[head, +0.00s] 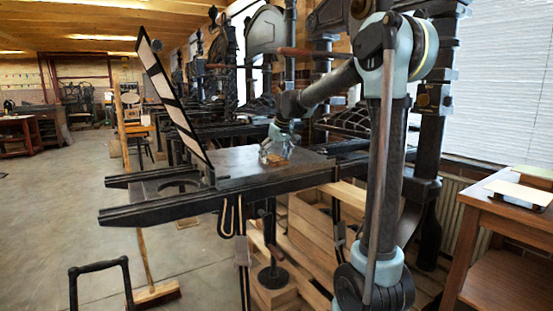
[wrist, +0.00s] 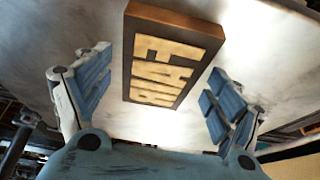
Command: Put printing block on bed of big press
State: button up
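The printing block (wrist: 172,55) is a brown-sided slab with raised pale letters on its face. It lies flat on the bed of the big press (head: 232,162), whose smooth surface also shows in the wrist view (wrist: 262,58). In the head view the block (head: 267,158) is small and partly hidden by my gripper (head: 277,146), which is low over the bed. In the wrist view the blue-padded fingers are spread, one on each side of the block's near end, with a gap to it on both sides. My gripper is open and holds nothing.
A tilted black-and-white frame (head: 175,95) rises at the bed's left end. Dark rails (head: 150,212) run out to the left. A wooden table (head: 510,214) with pale sheets or boards stands at right. More presses stand behind. The floor at left is mostly clear.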

jog(key=v, duration=1.2)
jog(key=s+d+f+m+h, duration=0.1)
jog(key=s+d+f+m, duration=0.1)
jog(key=s+d+f, duration=0.6)
jog(key=s+d+f+m, duration=0.1)
jog(key=s+d+f, duration=0.4)
jog(key=s, duration=0.5)
jog(key=s+d+f+m, duration=0.1)
jog(key=s+d+f, duration=0.3)
jog(key=s+f, duration=0.5)
jog(key=s+d+f+m+g+h, duration=0.1)
jog(key=s+d+f+m, duration=0.1)
jog(key=s+d+f, duration=0.3)
jog(key=s+f, duration=0.4)
jog(key=s, duration=0.1)
jog(key=shift+d+m+g+h, duration=0.2)
jog(key=shift+m+g+h, duration=0.1)
jog(key=shift+s+f, duration=0.1)
jog(key=shift+w+f, duration=0.2)
jog(key=shift+w, duration=0.2)
